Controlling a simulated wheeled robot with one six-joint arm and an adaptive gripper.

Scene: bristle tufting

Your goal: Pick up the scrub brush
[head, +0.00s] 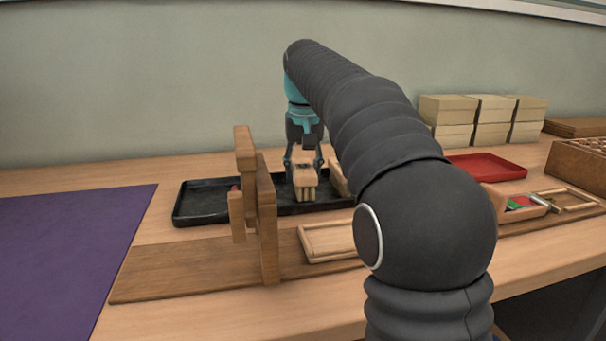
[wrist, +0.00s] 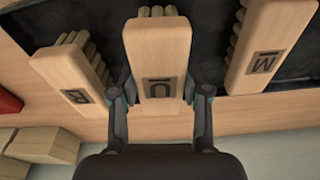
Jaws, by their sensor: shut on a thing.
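A scrub brush with a pale wooden block (wrist: 158,50) and tan bristles is in the middle of the wrist view, with a dark letter-like mark on its top. My gripper (wrist: 161,88) has one finger on each side of this block and is shut on it. In the head view, my gripper (head: 303,162) holds the brush (head: 305,178) over the black tray (head: 205,213), bristles down. I cannot tell whether the bristles touch the tray. Two similar brushes flank it in the wrist view, one marked R (wrist: 70,72) at left and one marked M (wrist: 268,48) at right.
A wooden upright stand (head: 267,215) is in front of the tray at left. A purple mat (head: 65,245) lies at far left. A red tray (head: 487,167) and stacked pale blocks (head: 480,112) are at right. A small wooden frame (head: 328,240) lies in front.

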